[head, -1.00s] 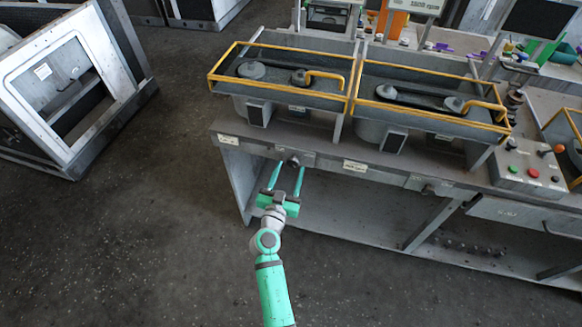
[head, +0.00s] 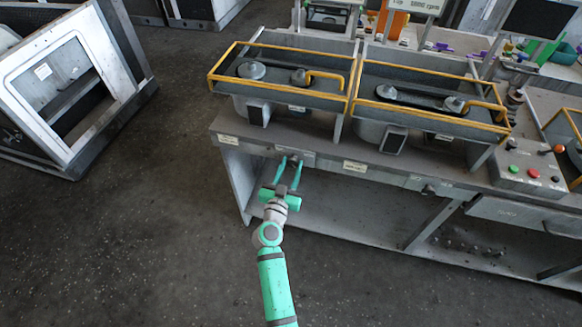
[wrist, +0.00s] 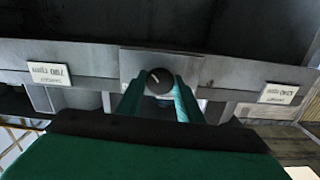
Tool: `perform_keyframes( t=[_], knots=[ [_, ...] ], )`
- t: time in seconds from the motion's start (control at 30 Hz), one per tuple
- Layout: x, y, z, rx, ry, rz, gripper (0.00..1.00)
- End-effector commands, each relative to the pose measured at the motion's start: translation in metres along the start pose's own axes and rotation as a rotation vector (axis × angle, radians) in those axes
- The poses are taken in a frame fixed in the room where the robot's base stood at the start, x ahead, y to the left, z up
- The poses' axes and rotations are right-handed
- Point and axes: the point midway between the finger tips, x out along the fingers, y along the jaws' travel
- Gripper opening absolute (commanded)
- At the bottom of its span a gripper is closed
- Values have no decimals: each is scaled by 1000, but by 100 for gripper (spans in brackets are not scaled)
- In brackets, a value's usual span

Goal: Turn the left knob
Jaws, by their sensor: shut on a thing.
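The left knob (wrist: 159,81) is a small dark round knob with a light pointer line, on a grey plate (wrist: 187,63) on the bench's front edge. In the wrist view the line is tilted from upright. My gripper (head: 289,162) is at this knob in the head view. In the wrist view its two green fingers (wrist: 160,92) are on either side of the knob, shut on it. The fingers hide the knob's lower sides. A second knob (head: 428,190) is farther right on the same front edge.
White labels (head: 228,139) flank the knob plate. Above are pulley housings with yellow guard rails (head: 282,93). A control box with red and green buttons (head: 532,173) stands at the right. Below the edge is an open shelf space (head: 350,205).

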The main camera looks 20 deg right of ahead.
Motion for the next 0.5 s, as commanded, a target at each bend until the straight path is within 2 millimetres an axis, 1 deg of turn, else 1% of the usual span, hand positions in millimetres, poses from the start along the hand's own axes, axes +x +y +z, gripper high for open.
perform_keyframes(
  t=[0.27,0.5],
  knots=[
    [0,-1,0,-124,-1,-1,11],
    [-1,-1,0,-330,-1,-2,11]
  ],
)
